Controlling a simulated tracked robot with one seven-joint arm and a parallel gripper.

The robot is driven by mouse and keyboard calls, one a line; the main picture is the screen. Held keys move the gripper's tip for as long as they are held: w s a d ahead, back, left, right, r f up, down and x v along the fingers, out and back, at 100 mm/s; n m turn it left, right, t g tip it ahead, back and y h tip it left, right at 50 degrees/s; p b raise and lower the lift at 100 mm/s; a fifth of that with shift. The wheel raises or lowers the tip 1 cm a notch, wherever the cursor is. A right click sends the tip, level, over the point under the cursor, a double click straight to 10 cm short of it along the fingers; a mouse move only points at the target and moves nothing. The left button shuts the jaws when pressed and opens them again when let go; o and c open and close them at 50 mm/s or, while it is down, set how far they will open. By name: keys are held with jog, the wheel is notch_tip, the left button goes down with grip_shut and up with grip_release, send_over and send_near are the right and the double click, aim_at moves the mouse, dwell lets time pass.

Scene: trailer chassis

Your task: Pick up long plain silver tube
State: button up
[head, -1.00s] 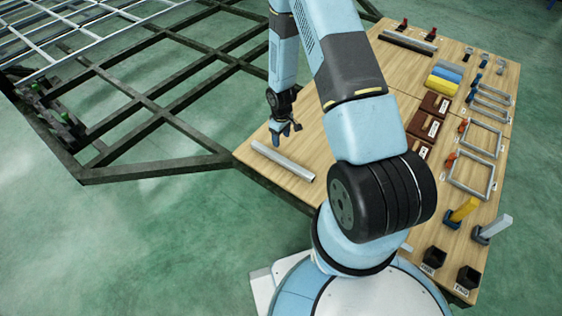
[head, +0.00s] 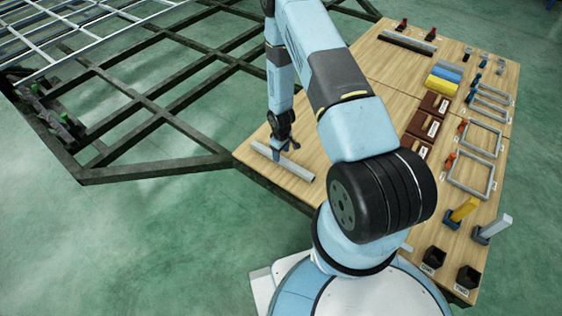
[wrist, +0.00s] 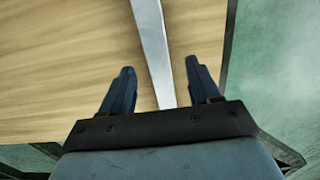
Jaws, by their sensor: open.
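The long plain silver tube (head: 296,170) lies flat on the wooden table near its left corner in the head view. My gripper (head: 283,155) is over the middle of the tube, pointing down. In the wrist view the tube (wrist: 151,45) runs between the two spread fingers of my gripper (wrist: 158,80), with a gap on both sides. The gripper is open and holds nothing. The fingers hide a small part of the tube in the head view, and the exact height of the fingertips above the table cannot be told.
The wooden table (head: 390,100) carries brown boxes (head: 418,149), grey frames (head: 470,172), and yellow and blue blocks (head: 443,82) to the right. A dark chassis frame (head: 150,103) stands to the left. The table around the tube is clear.

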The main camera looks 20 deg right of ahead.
aim_at(281, 159)
jog(key=shift+w+f, duration=0.1)
jog(key=shift+f, duration=1.95)
jog(key=shift+c, duration=0.3)
grip_shut()
